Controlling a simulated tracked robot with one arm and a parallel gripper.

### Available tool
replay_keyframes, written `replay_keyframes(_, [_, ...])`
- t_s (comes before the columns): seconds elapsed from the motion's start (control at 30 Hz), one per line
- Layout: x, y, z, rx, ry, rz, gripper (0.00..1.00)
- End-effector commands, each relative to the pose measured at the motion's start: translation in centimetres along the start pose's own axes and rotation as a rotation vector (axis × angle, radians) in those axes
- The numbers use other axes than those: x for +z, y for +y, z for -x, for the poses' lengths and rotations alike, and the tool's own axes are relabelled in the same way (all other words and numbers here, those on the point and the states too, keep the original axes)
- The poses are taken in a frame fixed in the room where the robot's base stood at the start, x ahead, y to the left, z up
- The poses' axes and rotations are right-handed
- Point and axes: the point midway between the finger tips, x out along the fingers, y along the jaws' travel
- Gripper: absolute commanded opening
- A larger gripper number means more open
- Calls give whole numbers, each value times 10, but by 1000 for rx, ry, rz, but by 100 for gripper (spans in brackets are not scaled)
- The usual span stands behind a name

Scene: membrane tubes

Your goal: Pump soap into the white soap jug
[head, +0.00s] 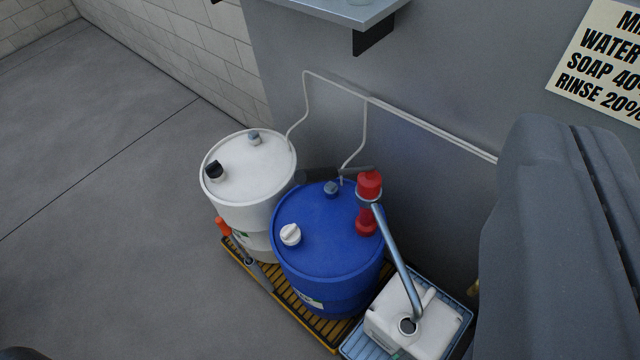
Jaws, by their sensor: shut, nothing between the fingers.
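A blue drum (322,240) stands against the grey wall. A red pump (369,185) rises from the right side of its lid, with a dark handle bar at its top. A grey-blue spout pipe (396,255) slopes down from the pump to the white soap jug (440,322). The pipe's end is at the jug's dark round mouth; I cannot tell how far in it reaches. The liquid level inside the jug is hidden. My gripper's fingers do not show; only a large dark grey part of my body fills the right side.
A white drum (250,170) with a black cap stands left of the blue drum. Both stand on a yellow-edged slatted pallet (290,300). The jug sits in a blue tray (458,286). Thin white pipes (405,120) run along the wall. The floor at left is clear.

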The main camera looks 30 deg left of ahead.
Motion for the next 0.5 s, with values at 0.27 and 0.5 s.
replay_keyframes(0.27, [2, -3, -5, -6, 4, -10, 0])
replay_keyframes(0.5, [39, -47, -78, -86, 76, -197, 0])
